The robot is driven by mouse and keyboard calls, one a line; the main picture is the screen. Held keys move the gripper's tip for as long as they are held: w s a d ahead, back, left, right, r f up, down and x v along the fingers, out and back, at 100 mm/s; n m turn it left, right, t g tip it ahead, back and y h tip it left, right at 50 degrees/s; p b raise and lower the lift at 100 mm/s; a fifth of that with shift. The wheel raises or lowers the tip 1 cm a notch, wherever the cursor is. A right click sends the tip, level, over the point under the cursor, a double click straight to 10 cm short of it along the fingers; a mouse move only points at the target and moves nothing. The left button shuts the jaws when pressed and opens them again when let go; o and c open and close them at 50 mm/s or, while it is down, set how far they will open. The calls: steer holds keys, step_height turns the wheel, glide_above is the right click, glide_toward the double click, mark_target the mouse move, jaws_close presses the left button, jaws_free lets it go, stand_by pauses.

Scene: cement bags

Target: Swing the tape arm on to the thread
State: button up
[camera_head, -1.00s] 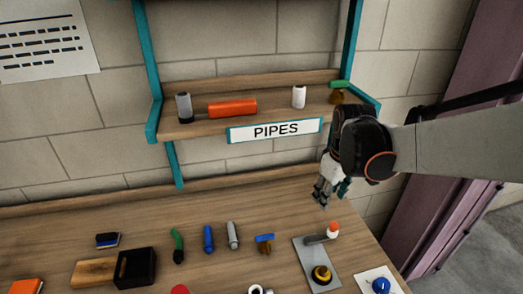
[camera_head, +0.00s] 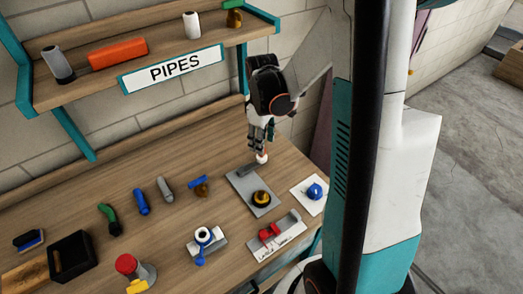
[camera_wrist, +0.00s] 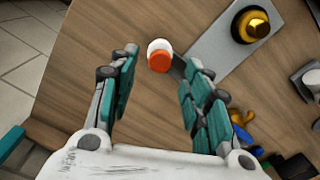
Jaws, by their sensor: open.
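The grey plate (camera_head: 240,184) lies on the workbench and bears a brass-coloured thread (camera_head: 261,196) with a dark base. The thread also shows at the top of the wrist view (camera_wrist: 257,25). The dark grey tape arm (camera_head: 246,169) lies along the plate's far side, apart from the thread. Its end carries a white tape roll (camera_head: 262,158) with an orange top (camera_wrist: 160,62). My gripper (camera_head: 257,148) is open, pointing down just above the roll. In the wrist view the roll shows between the fingertips (camera_wrist: 158,68), with a gap on each side; contact cannot be told.
A white board with a blue ball-shaped part (camera_head: 315,191) lies right of the plate. A red-clamped grey fixture (camera_head: 270,233) and a blue-handled part (camera_head: 204,237) lie in front. A blue-and-brown valve (camera_head: 199,184) is to the left. The PIPES shelf (camera_head: 175,67) hangs above.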

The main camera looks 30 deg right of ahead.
steer(key=shift+f+b, duration=0.45)
steer(key=shift+f, duration=1.65)
jaws_close()
